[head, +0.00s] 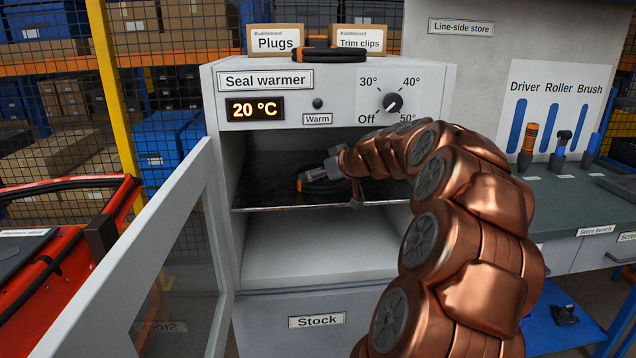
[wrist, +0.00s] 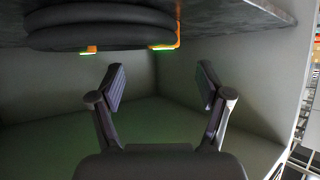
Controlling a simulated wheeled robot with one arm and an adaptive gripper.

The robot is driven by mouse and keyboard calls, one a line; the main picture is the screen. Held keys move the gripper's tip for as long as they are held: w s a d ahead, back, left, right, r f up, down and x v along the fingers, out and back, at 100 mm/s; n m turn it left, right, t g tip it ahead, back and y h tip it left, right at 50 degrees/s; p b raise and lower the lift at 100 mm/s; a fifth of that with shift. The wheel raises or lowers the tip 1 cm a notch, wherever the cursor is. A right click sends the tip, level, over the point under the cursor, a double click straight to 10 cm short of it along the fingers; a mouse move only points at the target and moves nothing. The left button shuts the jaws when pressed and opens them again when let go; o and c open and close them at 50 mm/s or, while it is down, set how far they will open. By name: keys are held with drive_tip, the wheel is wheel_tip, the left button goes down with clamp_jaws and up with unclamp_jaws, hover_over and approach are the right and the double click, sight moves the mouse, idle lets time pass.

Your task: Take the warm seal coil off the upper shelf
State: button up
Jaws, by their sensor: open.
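The seal warmer (head: 222,85) stands with its glass door (head: 170,270) swung open to the left. A black seal coil (head: 325,183) with an orange tie lies on the upper shelf (head: 262,198), partly hidden behind my gripper (head: 322,172). My gripper reaches into the upper space from the right. In the wrist view, which looks upside down, the coil (wrist: 100,28) shows two orange-green ties by the shelf (wrist: 235,12). My gripper (wrist: 160,82) is open and empty there, its fingertips apart from the coil. The warmer's display reads 20 °C and the Warm lamp (head: 317,103) looks dark.
Another black coil (head: 330,55) lies on top of the warmer before the Plugs (head: 275,40) and Trim clips (head: 360,39) boxes. The lower space is empty. A red cart (head: 75,265) stands left. The store bench (head: 570,205) with tools is right.

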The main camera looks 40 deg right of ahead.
drive_tip(key=shift+w+d+f, duration=0.15)
drive_tip(key=shift+w+f, duration=0.35)
drive_tip(key=shift+w, duration=0.1)
drive_tip(key=shift+f+p+x, duration=0.2)
drive_tip(key=shift+p+x, duration=0.2)
drive_tip(key=shift+x, duration=2.15)
drive_tip(key=shift+s, duration=0.1)
drive_tip(key=shift+a, duration=0.2)
clamp_jaws()
